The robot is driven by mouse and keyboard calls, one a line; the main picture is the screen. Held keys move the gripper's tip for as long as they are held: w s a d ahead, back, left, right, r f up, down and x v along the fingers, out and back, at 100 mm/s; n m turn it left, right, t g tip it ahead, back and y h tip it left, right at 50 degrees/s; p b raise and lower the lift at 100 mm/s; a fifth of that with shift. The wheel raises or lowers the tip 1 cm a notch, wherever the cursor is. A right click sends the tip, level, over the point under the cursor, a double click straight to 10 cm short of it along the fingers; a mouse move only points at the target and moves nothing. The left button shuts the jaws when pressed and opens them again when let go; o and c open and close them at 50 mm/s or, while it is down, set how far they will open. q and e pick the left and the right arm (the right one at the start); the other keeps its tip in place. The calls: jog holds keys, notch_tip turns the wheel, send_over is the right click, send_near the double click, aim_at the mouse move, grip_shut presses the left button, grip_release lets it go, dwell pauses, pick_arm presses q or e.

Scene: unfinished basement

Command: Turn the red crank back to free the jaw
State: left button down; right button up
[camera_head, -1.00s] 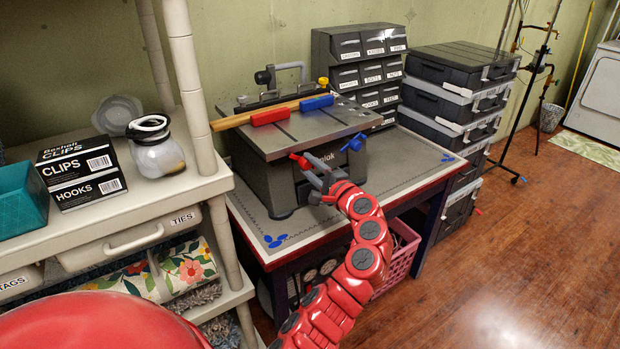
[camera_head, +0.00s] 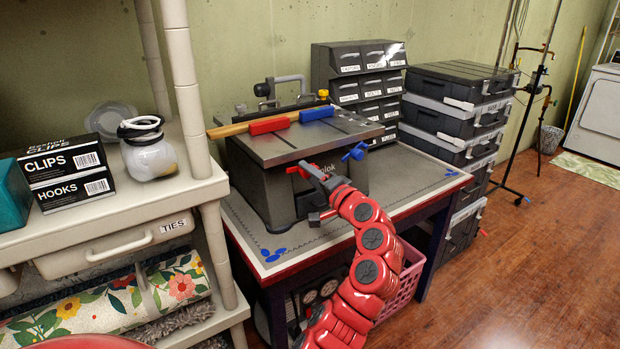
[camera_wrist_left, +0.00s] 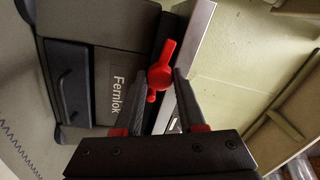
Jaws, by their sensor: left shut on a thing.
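A dark grey vise-like machine (camera_head: 285,205) stands on the bench, and "Fernlok" reads on its front in the left wrist view. On its top, a red block (camera_head: 269,126) and a blue block (camera_head: 316,113) lie along a wooden bar (camera_head: 228,130). The red crank (camera_head: 292,170) is on the front, below the top plate; it also shows in the left wrist view (camera_wrist_left: 161,75). A blue crank (camera_head: 355,152) is farther right. My left gripper (camera_head: 305,175) is shut on the red crank, its fingertips on either side of the crank in the left wrist view (camera_wrist_left: 168,82). My right gripper is out of view.
The bench (camera_head: 400,196) has bare surface right of the machine. Drawer units (camera_head: 371,92) and stacked black cases (camera_head: 455,125) stand behind and to the right. A shelf (camera_head: 130,215) with boxes and a jar is close on the left. The wooden floor at right is open.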

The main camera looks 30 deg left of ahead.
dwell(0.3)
pick_arm(q)
jog(key=c, duration=0.5)
grip_release()
jog(key=v, duration=1.7)
jog(key=shift+d+p, duration=0.2)
jog(key=shift+p, duration=0.25)
jog(key=shift+s+f, duration=0.1)
